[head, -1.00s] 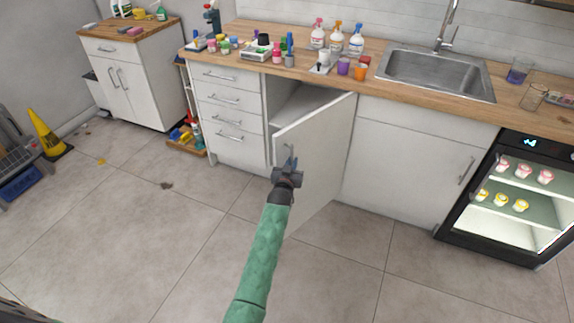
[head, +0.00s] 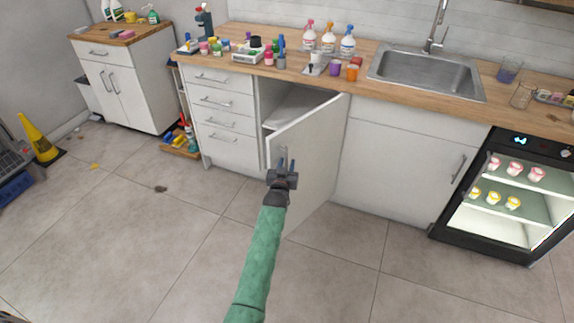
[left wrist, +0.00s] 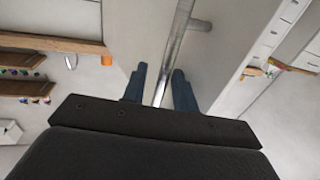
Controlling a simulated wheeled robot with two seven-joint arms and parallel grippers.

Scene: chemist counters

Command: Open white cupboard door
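The white cupboard door (head: 315,155) stands ajar, swung out from the counter front beside the drawers. The dark cupboard opening (head: 292,103) with a pale shelf shows behind it. My left gripper (head: 283,172) is at the door's outer face near its free edge. In the left wrist view the metal door handle (left wrist: 176,45) runs between the two dark fingers of my gripper (left wrist: 158,85). The fingers are close together around the handle; their exact contact is partly hidden. My right gripper is not in view.
A drawer stack (head: 222,118) stands left of the opening. A closed cupboard (head: 395,165) and a lit glass-front fridge (head: 500,195) stand to the right. Bottles and cups stand on the wooden counter (head: 390,97) near the sink (head: 430,72).

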